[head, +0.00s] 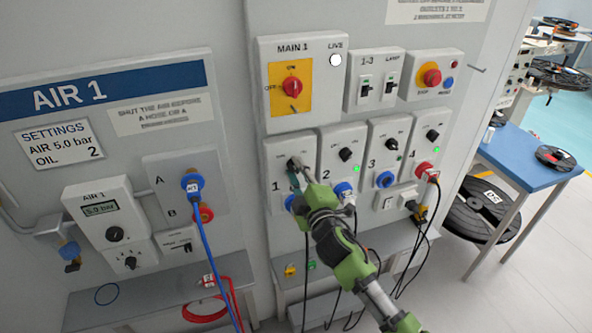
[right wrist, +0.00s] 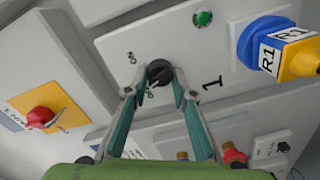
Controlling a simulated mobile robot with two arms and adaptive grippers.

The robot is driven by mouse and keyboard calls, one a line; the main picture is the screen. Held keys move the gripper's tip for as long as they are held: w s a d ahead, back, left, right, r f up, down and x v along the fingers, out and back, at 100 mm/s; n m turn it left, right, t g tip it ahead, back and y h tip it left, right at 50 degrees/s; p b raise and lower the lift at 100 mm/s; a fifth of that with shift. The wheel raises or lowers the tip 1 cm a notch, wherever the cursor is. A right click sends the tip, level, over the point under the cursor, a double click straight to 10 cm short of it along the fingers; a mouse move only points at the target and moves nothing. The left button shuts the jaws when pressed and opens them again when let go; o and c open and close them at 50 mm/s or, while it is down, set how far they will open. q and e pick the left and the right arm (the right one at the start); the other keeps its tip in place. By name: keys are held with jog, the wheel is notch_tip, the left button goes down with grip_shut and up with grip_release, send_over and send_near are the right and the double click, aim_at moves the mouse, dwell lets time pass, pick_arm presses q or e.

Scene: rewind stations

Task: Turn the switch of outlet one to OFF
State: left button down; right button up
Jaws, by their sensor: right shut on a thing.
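The outlet one panel (head: 275,172) is the leftmost of the numbered outlets under the main switch in the head view. Its black rotary switch (right wrist: 158,72) shows in the right wrist view, beside a printed "1" and with ON and OFF marks on its left. My right gripper (right wrist: 161,84) is shut on this switch, one finger on each side. In the head view my right gripper (head: 295,169) covers part of the panel and the switch is mostly hidden. My left gripper is not in view.
A green lamp (right wrist: 203,18) and a blue and yellow plug marked R1 (right wrist: 285,52) sit on the same panel. Outlets two (head: 334,168), three (head: 378,155) and four (head: 421,145) stand close to the right. The red main switch (head: 292,87) is above. Cables hang below.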

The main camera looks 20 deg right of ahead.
jog(key=n, duration=0.4)
jog(key=shift+n, duration=0.4)
jog(key=shift+f, duration=0.1)
jog(key=o, duration=1.1)
jog(key=s, duration=1.2)
jog(key=shift+d, duration=0.2)
